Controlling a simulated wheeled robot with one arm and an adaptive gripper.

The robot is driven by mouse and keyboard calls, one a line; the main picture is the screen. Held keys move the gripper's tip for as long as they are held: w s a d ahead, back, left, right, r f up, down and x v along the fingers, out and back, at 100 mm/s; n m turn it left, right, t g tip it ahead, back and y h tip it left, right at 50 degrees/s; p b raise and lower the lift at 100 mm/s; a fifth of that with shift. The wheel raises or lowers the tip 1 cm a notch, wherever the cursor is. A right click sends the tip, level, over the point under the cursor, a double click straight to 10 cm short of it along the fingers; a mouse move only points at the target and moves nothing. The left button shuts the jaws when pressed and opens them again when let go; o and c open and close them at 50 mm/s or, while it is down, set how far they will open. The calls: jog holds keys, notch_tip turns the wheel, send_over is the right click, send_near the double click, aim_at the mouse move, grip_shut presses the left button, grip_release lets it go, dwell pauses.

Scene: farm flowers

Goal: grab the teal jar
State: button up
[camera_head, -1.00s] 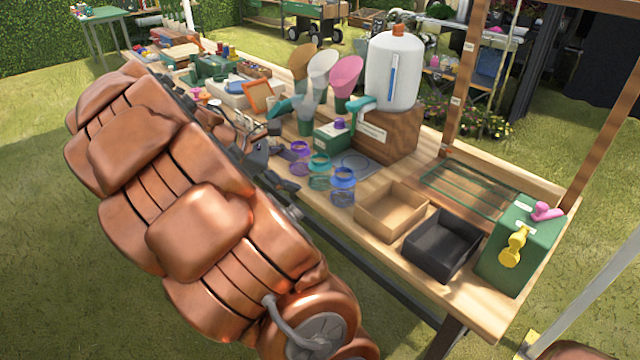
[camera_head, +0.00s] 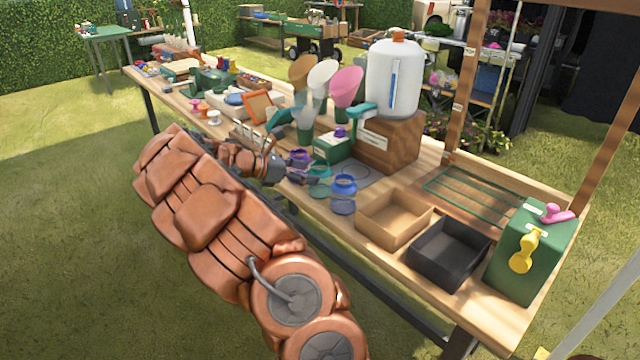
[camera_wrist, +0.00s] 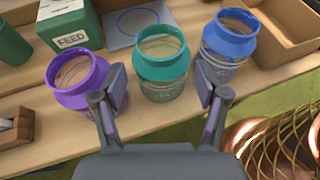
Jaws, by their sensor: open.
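The teal jar (camera_wrist: 161,62) has a teal collar and a clear body and stands upright on the wooden table. In the wrist view it sits between a purple jar (camera_wrist: 78,80) on the left and a blue jar (camera_wrist: 228,38) on the right. My gripper (camera_wrist: 167,85) is open, its fingers spread in front of the teal jar, one toward each side. It looks empty; I cannot tell whether either finger touches a jar. In the head view the teal jar (camera_head: 319,170) shows beside my gripper (camera_head: 298,174), and the purple jar is partly hidden.
A green FEED box (camera_wrist: 70,25) stands behind the jars. A tan tray (camera_head: 393,222) and a black tray (camera_head: 447,255) lie to the right. A white jug on a wooden block (camera_head: 388,145) stands behind. The table's front edge is close to the jars.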

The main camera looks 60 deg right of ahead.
aim_at(311, 173)
jog(key=shift+x, duration=2.3)
jog(key=shift+c, duration=0.2)
jog(key=c, duration=0.9)
